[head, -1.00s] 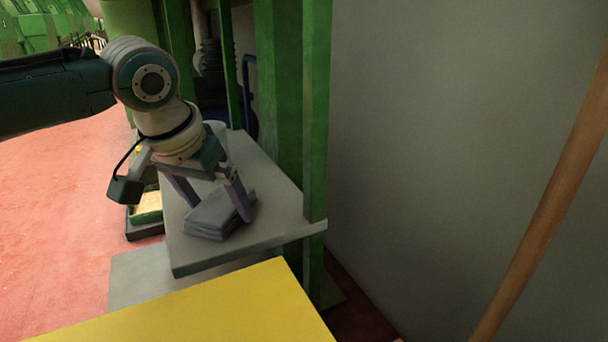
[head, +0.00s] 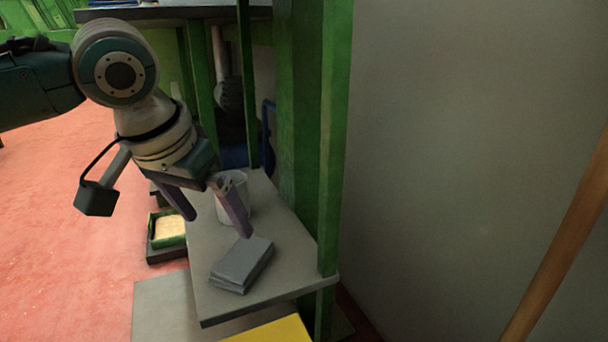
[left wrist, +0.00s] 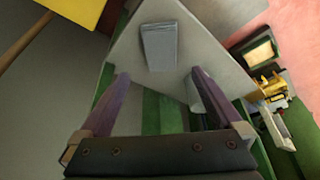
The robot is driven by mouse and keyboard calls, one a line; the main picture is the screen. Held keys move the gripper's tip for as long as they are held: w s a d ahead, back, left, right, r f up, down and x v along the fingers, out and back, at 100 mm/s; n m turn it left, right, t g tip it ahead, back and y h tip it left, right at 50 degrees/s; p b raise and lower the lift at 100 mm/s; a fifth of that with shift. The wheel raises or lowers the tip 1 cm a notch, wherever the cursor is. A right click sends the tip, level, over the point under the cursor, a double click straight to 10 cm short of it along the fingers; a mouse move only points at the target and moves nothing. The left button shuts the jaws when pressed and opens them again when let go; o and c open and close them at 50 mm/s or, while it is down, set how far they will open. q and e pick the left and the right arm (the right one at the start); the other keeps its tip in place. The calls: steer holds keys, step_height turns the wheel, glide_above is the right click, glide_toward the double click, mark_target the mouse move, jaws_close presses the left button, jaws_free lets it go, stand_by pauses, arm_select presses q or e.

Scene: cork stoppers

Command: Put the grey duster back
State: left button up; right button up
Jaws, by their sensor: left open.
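The grey duster (head: 242,264) is a folded grey cloth lying flat on a grey shelf (head: 215,306) beside a green post. My left gripper (head: 217,227) is open and empty, above the shelf and up and to the left of the duster, with one finger close to its far edge in the picture. In the left wrist view the duster (left wrist: 159,46) lies beyond the fingertips of my left gripper (left wrist: 157,75), between their lines and apart from them. My right gripper is not in view.
A white cup-like container (head: 233,196) stands on the shelf behind the fingers. A green post (head: 333,140) rises at the shelf's right edge, with a grey wall beyond. A green tray (head: 168,229) is at the left. A yellow surface (head: 272,332) is in front.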

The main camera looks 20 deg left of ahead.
arm_select(q)
steer(key=s+d+f+m, duration=0.1)
steer(key=s+d, duration=0.2)
steer(key=s+d+f+m+h, duration=0.1)
steer(key=s+d+f, duration=0.1)
steer(key=s+d, duration=0.1)
steer(key=s+d+f+m+h, duration=0.1)
steer(key=s+d+f, duration=0.1)
steer(key=s+d, duration=0.2)
steer(key=shift+d, duration=0.65)
steer(key=s, duration=0.6)
steer(key=shift+s+d+f, duration=0.2)
steer(key=shift+s+d, duration=0.1)
steer(key=shift+d, duration=0.1)
steer(key=shift+g+y, duration=0.4)
steer(key=shift+y, duration=0.3)
steer(key=s+a, duration=0.2)
steer(key=s, duration=0.3)
steer(key=shift+a+r, duration=0.2)
steer(key=shift+a, duration=0.2)
